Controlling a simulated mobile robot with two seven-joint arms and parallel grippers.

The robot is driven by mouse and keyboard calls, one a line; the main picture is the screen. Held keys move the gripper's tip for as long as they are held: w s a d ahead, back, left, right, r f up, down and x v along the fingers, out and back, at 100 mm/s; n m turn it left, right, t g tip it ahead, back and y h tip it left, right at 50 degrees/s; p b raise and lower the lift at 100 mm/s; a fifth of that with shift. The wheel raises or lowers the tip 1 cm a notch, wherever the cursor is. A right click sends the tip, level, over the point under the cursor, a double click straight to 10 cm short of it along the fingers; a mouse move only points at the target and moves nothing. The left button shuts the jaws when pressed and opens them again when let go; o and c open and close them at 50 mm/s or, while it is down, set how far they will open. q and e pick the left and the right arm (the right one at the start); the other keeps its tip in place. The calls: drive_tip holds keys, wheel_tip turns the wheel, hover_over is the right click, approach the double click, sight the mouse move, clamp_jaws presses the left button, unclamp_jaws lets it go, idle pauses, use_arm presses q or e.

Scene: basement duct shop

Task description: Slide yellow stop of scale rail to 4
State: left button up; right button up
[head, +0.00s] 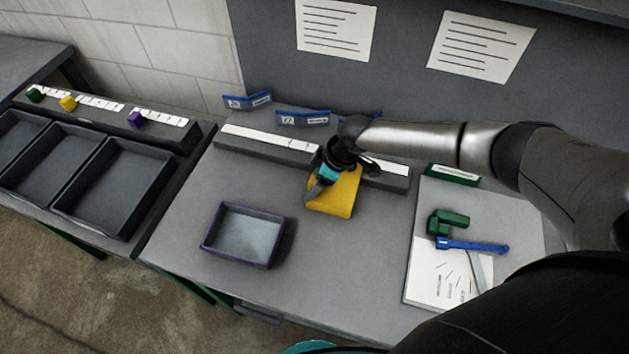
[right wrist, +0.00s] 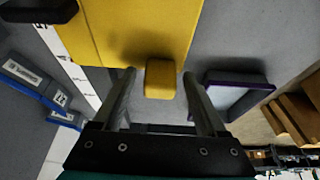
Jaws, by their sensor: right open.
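The scale rail (head: 260,143) is a long dark bar with a white strip, lying along the back of the middle bench. The yellow stop (head: 341,194) is a wide yellow plate at the rail, right of its middle, extending toward the bench front. In the right wrist view the yellow stop (right wrist: 112,35) has a small raised yellow knob (right wrist: 160,78). My right gripper (head: 316,192) is over the stop. Its open fingers (right wrist: 160,75) lie on either side of the knob, with gaps visible. My arm and gripper hide part of the rail; the scale numbers are not readable. My left gripper is not seen.
A purple-rimmed tray (head: 240,262) stands left of the stop. Blue labelled tags (head: 302,119) stand behind the rail. Another rail (head: 105,112) with small coloured blocks stands at left, behind dark bins.

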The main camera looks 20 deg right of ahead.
drive_tip(key=p+v, duration=0.1)
drive_tip(key=v, duration=1.4)
drive_tip(key=shift+r, duration=0.2)
